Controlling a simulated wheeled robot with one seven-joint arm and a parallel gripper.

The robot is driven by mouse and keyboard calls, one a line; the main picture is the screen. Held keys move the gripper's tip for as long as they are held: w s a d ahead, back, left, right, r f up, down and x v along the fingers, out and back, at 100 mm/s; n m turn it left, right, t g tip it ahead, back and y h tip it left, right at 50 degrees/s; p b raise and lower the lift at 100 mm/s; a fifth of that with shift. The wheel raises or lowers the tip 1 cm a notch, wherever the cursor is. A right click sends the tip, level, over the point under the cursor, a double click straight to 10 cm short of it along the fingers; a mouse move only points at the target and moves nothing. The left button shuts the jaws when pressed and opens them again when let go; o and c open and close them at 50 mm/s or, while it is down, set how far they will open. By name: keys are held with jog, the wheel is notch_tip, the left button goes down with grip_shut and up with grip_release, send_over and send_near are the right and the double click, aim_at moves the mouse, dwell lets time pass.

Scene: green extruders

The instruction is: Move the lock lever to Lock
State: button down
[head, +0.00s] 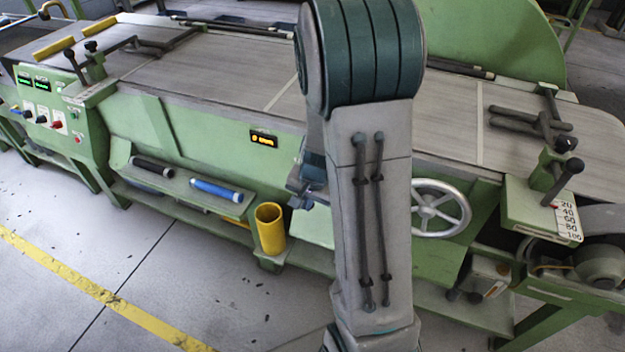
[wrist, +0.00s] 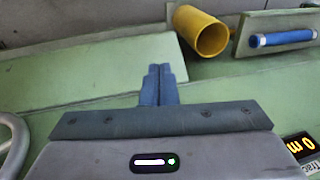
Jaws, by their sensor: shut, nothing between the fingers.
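Two black-knobbed levers show in the head view, and no readable label tells which is the lock lever. One is the right lever (head: 566,181), tilted, on a green post above a plate with a number scale. The other is the left lever (head: 75,66), beside the control panel. My gripper (wrist: 160,82) is shut and empty in the wrist view, over a bare green panel of the machine. In the head view my arm hides most of it, between the yellow cup and the handwheel, apart from both levers. Neither lever shows in the wrist view.
The green machine (head: 220,128) spans the head view. A silver handwheel (head: 436,208) stands right of my arm. A yellow cup (head: 270,228) and a blue-handled tool (head: 216,190) sit along its front. An orange display (head: 263,139) is above.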

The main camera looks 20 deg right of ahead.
jog(key=shift+f, duration=0.35)
jog(key=shift+r, duration=0.1)
dwell(0.4)
jog(key=s+a+r+p, duration=0.3)
jog(key=s+r+p, duration=0.2)
jog(key=r, duration=0.6)
jog(key=shift+s+a+r, duration=0.15)
jog(key=shift+s+a, duration=0.2)
jog(key=shift+s, duration=0.85)
jog(key=s+a+r+n, duration=0.1)
jog(key=s+r+n, duration=0.3)
jog(key=r, duration=0.2)
jog(key=s+a+r+n+p, duration=0.1)
jog(key=s+a+r+n, duration=0.1)
jog(key=s+r+n, duration=0.2)
notch_tip(320, 180, up, 3)
jog(key=shift+s+a+f+n+t+h, duration=0.1)
jog(key=shift+s+a+n+t+h, duration=0.2)
jog(key=shift+n+h, duration=0.15)
